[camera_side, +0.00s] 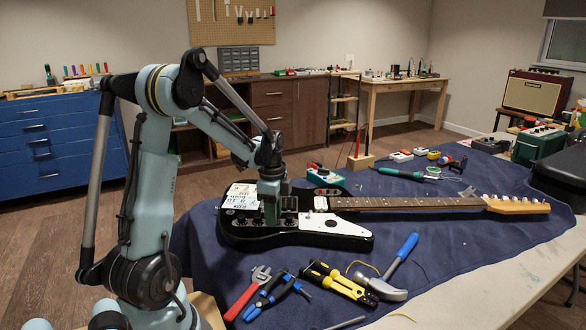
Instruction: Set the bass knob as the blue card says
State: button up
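A black electric guitar (290,236) with a white pickguard lies flat on a dark blue cloth, its neck pointing right. My gripper (271,218) points down over the left part of the guitar body, at or just above its surface. Its fingertips are too small and dark to tell whether they are open or shut, or whether they touch anything. Small dark and light parts show on the body around the gripper, but I cannot tell which is the bass knob or how it is set. A white card with dark print (240,195) lies at the body's left end. I cannot make out a blue card.
Red-handled adjustable wrench (243,296), blue-handled pliers (272,298), yellow-black tool (340,284) and blue-handled hammer (395,270) lie in front of the guitar. A green-handled tool (400,174) and small boxes lie behind the neck. A black case (560,175) stands at right.

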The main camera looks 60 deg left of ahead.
jog(key=shift+r, duration=3.5)
jog(key=shift+r, duration=0.1)
notch_tip(320, 180, up, 6)
jog(key=shift+f, duration=0.1)
jog(key=s+d+f+n+t, duration=0.1)
jog(key=d+f+n+t, duration=0.1)
jog(key=d, duration=1)
jog(key=d+f+n+t, duration=0.2)
jog(key=d+n+t, duration=0.3)
jog(key=d, duration=0.8)
jog(key=shift+s+n, duration=0.4)
jog(key=shift+n, duration=0.4)
